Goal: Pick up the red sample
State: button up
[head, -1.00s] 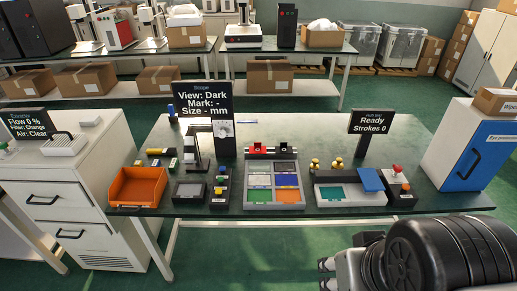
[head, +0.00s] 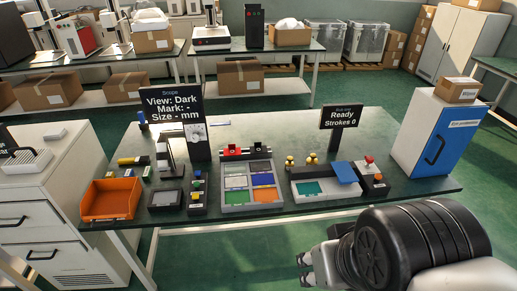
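A small red block (head: 231,150) sits at the left of a dark holder behind the colour-patched tray (head: 251,207) on the workbench. It may be the red sample, but it is too small to be sure. Another small coloured piece (head: 257,147) is at the right of that holder. My gripper (head: 304,269) is at the lower middle of the head view, in front of the bench's front edge and apart from everything on it. Its two fingertips are spread, with nothing seen between them.
An orange bin (head: 110,199) and small coloured pieces (head: 131,160) are at the bench's left. A scope sign (head: 174,120) stands behind them. A press unit (head: 318,188) with a red-topped control box (head: 372,177) is at the right, near a blue-doored cabinet (head: 437,148). The rear right benchtop is clear.

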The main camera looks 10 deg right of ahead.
aim_at(232, 150)
jog(key=i+j+z, duration=0.15)
jog(key=i, duration=0.35)
jog(key=i+j+z, duration=0.15)
jog(key=i, duration=0.3)
jog(key=i+j+z, duration=0.2)
jog(key=i, duration=0.3)
